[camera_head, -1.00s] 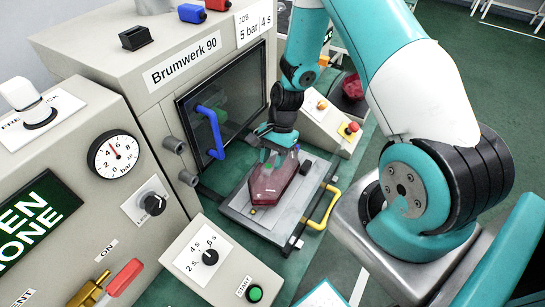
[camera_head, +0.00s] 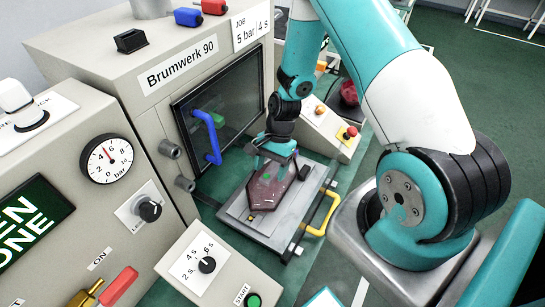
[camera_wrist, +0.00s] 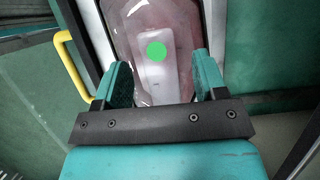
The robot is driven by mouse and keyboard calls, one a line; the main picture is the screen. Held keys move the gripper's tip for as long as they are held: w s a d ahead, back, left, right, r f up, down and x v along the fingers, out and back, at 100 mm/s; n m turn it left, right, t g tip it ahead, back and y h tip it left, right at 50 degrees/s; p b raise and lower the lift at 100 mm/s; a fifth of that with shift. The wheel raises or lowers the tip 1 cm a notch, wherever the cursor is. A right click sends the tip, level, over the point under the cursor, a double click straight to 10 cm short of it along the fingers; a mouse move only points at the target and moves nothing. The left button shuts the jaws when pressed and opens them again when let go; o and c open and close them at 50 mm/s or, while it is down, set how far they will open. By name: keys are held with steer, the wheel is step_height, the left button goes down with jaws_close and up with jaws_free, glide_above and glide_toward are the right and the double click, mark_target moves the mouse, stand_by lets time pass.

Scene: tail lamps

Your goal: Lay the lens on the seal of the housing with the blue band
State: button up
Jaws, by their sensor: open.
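The reddish see-through lens (camera_head: 264,193), with a green dot on it, lies on the grey slide-out tray (camera_head: 236,222) in front of the machine. In the wrist view the lens (camera_wrist: 137,22) lies below and between my fingers, with a pale elongated patch showing on or through it. My gripper (camera_head: 271,168) is open over the lens's far end; its two teal fingers also show apart in the wrist view (camera_wrist: 160,72). Whether they touch the lens I cannot tell. The housing, its seal and any blue band cannot be made out beneath the lens.
A yellow handle (camera_head: 322,214) stands at the tray's right edge. The machine door (camera_head: 228,95) with its blue handle (camera_head: 208,138) is close on the left. A start-button box (camera_head: 205,268) is in front. Another dark red part (camera_head: 349,92) sits behind the emergency-stop panel (camera_head: 335,133).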

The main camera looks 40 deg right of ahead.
steer(key=b+v, duration=0.3)
steer(key=v, duration=1.4)
steer(key=shift+r, duration=0.1)
stand_by(0.4)
